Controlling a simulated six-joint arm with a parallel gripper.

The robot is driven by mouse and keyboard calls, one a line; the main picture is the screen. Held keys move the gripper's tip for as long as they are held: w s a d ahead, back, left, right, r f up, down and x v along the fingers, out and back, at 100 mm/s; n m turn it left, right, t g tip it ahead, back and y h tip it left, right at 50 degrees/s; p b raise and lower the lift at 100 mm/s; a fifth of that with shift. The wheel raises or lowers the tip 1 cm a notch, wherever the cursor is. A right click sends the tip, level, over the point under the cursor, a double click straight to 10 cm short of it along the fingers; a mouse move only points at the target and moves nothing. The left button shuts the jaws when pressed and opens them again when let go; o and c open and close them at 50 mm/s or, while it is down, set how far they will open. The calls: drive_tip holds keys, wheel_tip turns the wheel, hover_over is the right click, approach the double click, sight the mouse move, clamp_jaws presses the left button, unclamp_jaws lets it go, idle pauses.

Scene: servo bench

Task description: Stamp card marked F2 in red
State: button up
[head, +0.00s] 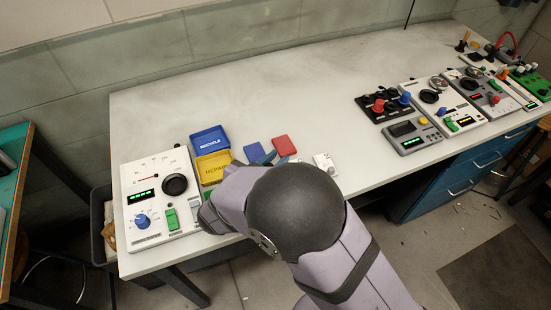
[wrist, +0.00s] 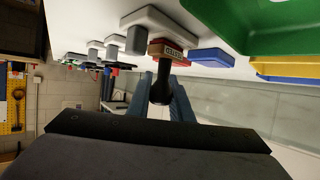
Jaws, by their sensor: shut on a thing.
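My gripper (wrist: 165,86) is shut on a stamp (wrist: 162,72) with a black handle and a reddish-brown block with a light lettered label. In the wrist view the bench is at the top, and the stamp shows just in front of a white block with a grey knob. My arm hides the stamp in the head view. A red pad (head: 284,145) and a blue pad (head: 254,152) lie on the bench beyond my gripper; the blue pad (wrist: 212,57) also shows in the wrist view. A small white piece (head: 325,163) lies right of my arm. I cannot read an F2 mark anywhere.
A blue tray (head: 210,141) and a yellow tray (head: 213,167) stand left of my arm; a green tray (wrist: 255,20) shows in the wrist view. A white meter panel (head: 160,199) stands at the left end. Several devices crowd the right end. The bench's back middle is clear.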

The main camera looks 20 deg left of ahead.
wheel_tip(320, 180, up, 7)
drive_tip(key=p, duration=0.6)
drive_tip(key=shift+p, duration=0.3)
drive_tip(key=shift+f+h, duration=0.15)
drive_tip(key=shift+h, duration=0.15)
drive_tip(key=d+f+m+h, duration=0.1)
drive_tip(key=d, duration=0.1)
drive_tip(key=d+f, duration=0.1)
drive_tip(key=d, duration=0.2)
drive_tip(key=s+d+f+m+h, duration=0.1)
drive_tip(key=d, duration=0.2)
drive_tip(key=shift+d+f+m+g+h, duration=0.2)
drive_tip(key=shift+m+g+h, duration=0.1)
drive_tip(key=shift+g, duration=0.1)
drive_tip(key=w+d+f+m+g+h, duration=0.1)
drive_tip(key=d+f+m+g+h, duration=0.1)
drive_tip(key=d, duration=1.1)
drive_tip(key=d+f+m+g+h, duration=0.2)
drive_tip(key=d+m+h, duration=0.2)
drive_tip(key=d, duration=0.9)
drive_tip(key=shift+w+d+f, duration=0.15)
drive_tip(key=shift+w+f, duration=0.2)
drive_tip(key=shift+w, duration=0.05)
drive_tip(key=shift+w, duration=0.2)
